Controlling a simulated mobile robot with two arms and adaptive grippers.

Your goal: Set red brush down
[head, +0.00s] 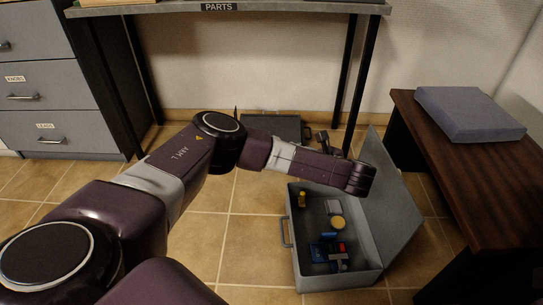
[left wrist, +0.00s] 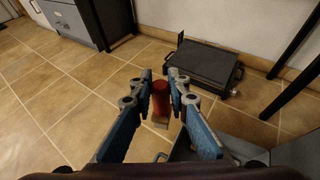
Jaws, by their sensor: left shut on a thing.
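The red brush (left wrist: 160,98) is between the blue fingers of my left gripper (left wrist: 163,76) in the left wrist view. It looks like a short red cylinder with a paler part below it. My left gripper is shut on it, above the tiled floor. In the head view my left arm reaches across to the right, and its wrist is above the back of an open grey toolbox (head: 287,232). I cannot make out the brush in the head view. My right gripper is in neither view.
A dark flat case (left wrist: 198,68) lies on the floor behind. A brown table (head: 452,165) stands right, drawers (head: 45,105) left. Floor left of the toolbox is clear.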

